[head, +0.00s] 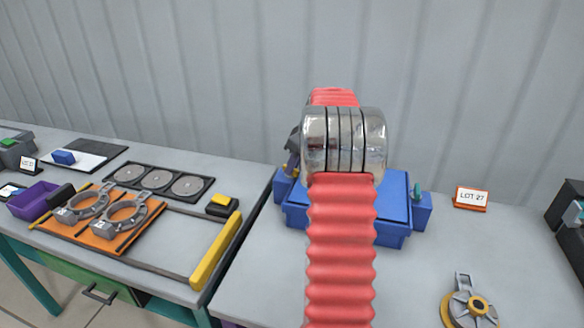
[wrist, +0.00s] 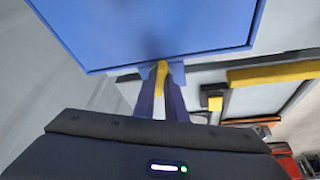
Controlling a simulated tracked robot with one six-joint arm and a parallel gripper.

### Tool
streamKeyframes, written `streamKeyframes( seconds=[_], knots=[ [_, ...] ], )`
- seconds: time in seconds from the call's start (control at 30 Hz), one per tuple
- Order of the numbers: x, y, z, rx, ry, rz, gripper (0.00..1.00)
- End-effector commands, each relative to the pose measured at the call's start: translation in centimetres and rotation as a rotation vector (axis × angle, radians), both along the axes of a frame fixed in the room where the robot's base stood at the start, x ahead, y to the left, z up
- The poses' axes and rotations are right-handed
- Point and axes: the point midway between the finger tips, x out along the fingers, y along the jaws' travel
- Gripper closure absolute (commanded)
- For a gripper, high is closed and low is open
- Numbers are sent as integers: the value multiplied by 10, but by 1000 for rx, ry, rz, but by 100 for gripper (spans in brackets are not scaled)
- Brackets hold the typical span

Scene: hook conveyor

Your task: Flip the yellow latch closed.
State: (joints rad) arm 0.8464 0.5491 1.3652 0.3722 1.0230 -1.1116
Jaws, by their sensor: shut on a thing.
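The yellow latch (wrist: 161,76) shows in the wrist view as a narrow yellow piece at the edge of the blue case (wrist: 150,25). My gripper (wrist: 160,82) is shut on the latch, with a dark finger on each side of it. In the head view the blue case (head: 398,205) sits on the right-hand table, partly hidden behind my red and chrome arm. The latch's exact angle is hard to tell.
An orange board (head: 75,224) with two grey ring clamps lies on the left table, beside a yellow bar (head: 215,252) and a black-and-yellow block (head: 222,206). A LOT 27 sign (head: 470,198) and a grey round part (head: 469,303) are to the right of the case.

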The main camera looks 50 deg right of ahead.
Motion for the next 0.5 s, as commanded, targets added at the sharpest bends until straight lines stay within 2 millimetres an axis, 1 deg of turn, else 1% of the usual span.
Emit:
streamKeyframes(
  seconds=[0.5],
  knots=[
    [1,-2,0,1,0,350,100]
  ],
)
